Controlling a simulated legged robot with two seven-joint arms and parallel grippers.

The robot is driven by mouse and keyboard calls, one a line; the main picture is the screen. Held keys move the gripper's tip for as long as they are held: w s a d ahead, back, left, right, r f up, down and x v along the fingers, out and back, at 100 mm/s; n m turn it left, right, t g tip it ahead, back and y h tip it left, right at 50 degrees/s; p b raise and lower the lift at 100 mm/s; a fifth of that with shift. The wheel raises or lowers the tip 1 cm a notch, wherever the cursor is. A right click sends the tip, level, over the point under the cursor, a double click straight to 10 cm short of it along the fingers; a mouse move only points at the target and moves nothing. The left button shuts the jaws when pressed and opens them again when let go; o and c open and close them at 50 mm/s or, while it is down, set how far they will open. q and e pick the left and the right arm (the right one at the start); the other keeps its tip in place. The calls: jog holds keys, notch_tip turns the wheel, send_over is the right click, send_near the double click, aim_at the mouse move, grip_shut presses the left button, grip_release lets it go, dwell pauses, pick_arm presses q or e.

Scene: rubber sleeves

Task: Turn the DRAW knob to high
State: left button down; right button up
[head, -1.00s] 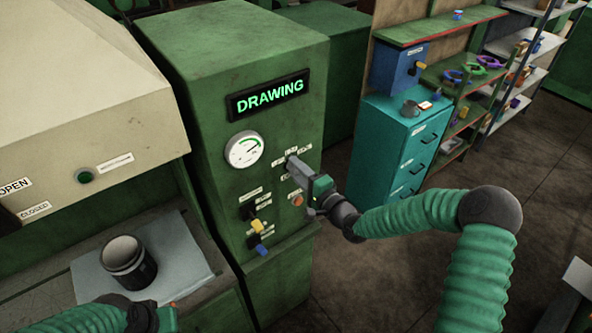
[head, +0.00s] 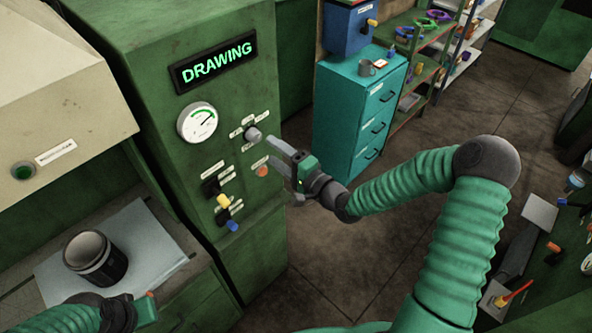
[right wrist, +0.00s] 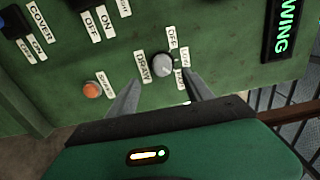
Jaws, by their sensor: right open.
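The grey DRAW knob (head: 253,134) is on the green cabinet's front, right of the round gauge (head: 198,122). White labels surround it. In the right wrist view the knob (right wrist: 162,66) sits beside the DRAW label (right wrist: 143,66), with OFF and LOW labels close by; I cannot read its pointer clearly. My right gripper (head: 270,152) is open and empty, its fingertips short of the panel, below and right of the knob. In the right wrist view the fingers (right wrist: 160,86) stand on either side below the knob. My left gripper (head: 147,308) is low at left, its jaws unclear.
A lit DRAWING display (head: 213,62) is above the gauge. An orange button (head: 262,171) and yellow (head: 223,214) and blue (head: 232,226) switches are below the knob. A black cup (head: 96,259) stands on a pale sheet (head: 150,240). Open floor lies right of the cabinet.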

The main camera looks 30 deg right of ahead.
jog(key=b+v, duration=0.1)
jog(key=v, duration=0.8)
jog(key=shift+d, duration=0.2)
jog(key=shift+s, duration=0.1)
jog(key=s+a+f+n+g+h+b, duration=0.15)
jog(key=f+n+g, duration=0.25)
jog(key=f, duration=0.4)
jog(key=s+f+n+g+h+b, duration=0.2)
jog(key=f+n+g, duration=0.2)
jog(key=f, duration=0.4)
jog(key=s+a+n+g+h+b, duration=0.2)
jog(key=s+n+g, duration=0.4)
jog(key=s, duration=0.6)
jog(key=shift+s+a+f+h+b, duration=0.2)
jog(key=shift+s+a+h+b, duration=0.2)
jog(key=shift+a+b, duration=0.5)
